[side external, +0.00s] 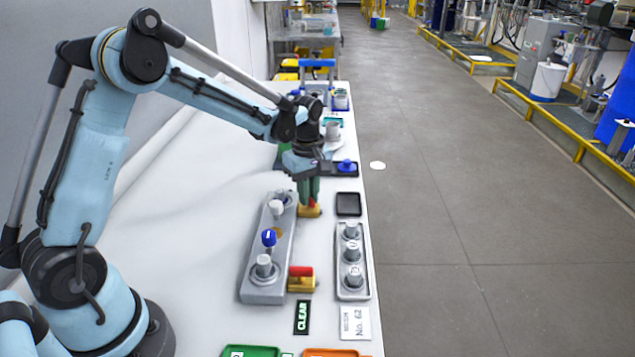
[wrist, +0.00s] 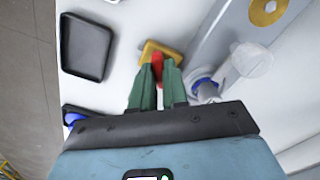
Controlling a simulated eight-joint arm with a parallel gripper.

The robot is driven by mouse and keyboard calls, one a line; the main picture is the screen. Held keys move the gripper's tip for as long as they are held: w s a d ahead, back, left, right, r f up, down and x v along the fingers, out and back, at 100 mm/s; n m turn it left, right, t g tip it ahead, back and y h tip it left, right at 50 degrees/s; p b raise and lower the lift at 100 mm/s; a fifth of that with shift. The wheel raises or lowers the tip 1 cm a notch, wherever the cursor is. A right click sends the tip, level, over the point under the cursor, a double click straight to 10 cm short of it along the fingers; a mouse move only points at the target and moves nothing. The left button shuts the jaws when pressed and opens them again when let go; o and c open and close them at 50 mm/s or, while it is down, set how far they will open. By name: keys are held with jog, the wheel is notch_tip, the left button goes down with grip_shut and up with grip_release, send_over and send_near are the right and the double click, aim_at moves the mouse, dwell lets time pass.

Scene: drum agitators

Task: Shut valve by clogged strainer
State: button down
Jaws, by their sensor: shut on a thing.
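A long grey block (side external: 268,250) on the white bench carries a pale cup (side external: 276,208), a blue-topped piece (side external: 269,238) and a grey capped cylinder (side external: 264,266). Two valves with yellow bodies and red handles sit along its right side. The near valve (side external: 302,278) is free of my gripper. My gripper (side external: 311,200) points down at the far valve (side external: 311,212), its green fingers shut on the red handle (wrist: 157,63) above the yellow body (wrist: 150,51). The fingers partly hide the handle. A clear cup (wrist: 250,60) stands beside them. I cannot tell which strainer is clogged.
Right of the block are an empty black tray (side external: 348,204) and a grey tray (side external: 352,292) with capped cylinders. A CLEAR sign (side external: 302,317), a No. 62 card (side external: 355,323), and green (side external: 250,351) and orange (side external: 330,352) trays lie in front. The bench's left side is clear.

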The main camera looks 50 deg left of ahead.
jog(key=m, duration=0.7)
dwell(0.6)
jog(key=c, duration=1.1)
grip_release()
jog(key=shift+c, duration=0.2)
notch_tip(320, 180, up, 12)
